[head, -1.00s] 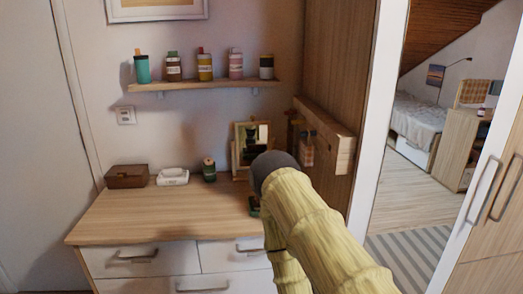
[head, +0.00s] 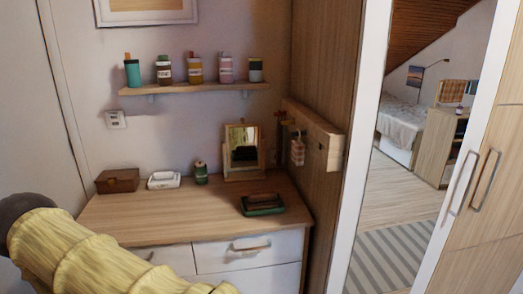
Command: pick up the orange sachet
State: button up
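A small orange-pink patterned item (head: 297,150), which looks like the orange sachet, hangs from the wooden peg rail (head: 325,145) on the side of the tall wood panel, right of the dresser. It is small here, so I cannot be sure of its exact form. My arm, in a yellow cover with a dark grey rounded end, crosses the lower left corner, well apart from the hanging item. The fingers of my gripper do not show.
The dresser top (head: 150,218) holds a brown box (head: 117,181), a white dish (head: 163,180), a green jar (head: 201,173), a standing mirror (head: 243,150) and a dark green tray (head: 262,205). A shelf (head: 195,89) above holds several bottles. A tall mirror (head: 400,190) stands right.

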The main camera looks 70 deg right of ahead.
aim_at(297, 148)
jog(key=i, duration=1.9)
jog(key=z, duration=2.25)
